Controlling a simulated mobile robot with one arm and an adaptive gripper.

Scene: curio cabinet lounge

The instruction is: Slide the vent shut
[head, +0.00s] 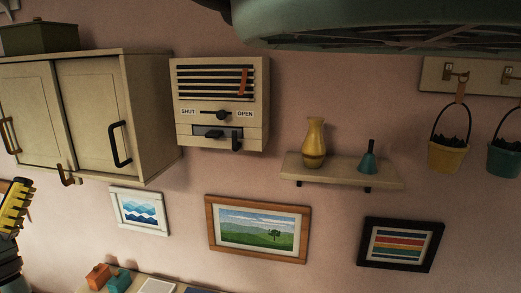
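The vent (220,137) is a cream box on the wall with dark horizontal slats and an orange strip hanging askew over their right part. Below the slats, a dark round slider knob (222,115) sits on a short horizontal track between the labels SHUT at left and OPEN at right. It stands near the middle of the track, slightly toward OPEN. Lower on the box is a grey recess with a dark lever. My gripper (17,207), yellow with dark notches, is partly in view at the left edge, well apart from the vent. Its opening cannot be made out.
A shelf (340,170) with a gold vase (314,142) and a teal bell (368,157) is at right. A large green shape (390,32) overhangs the top. The wall before the vent looks clear.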

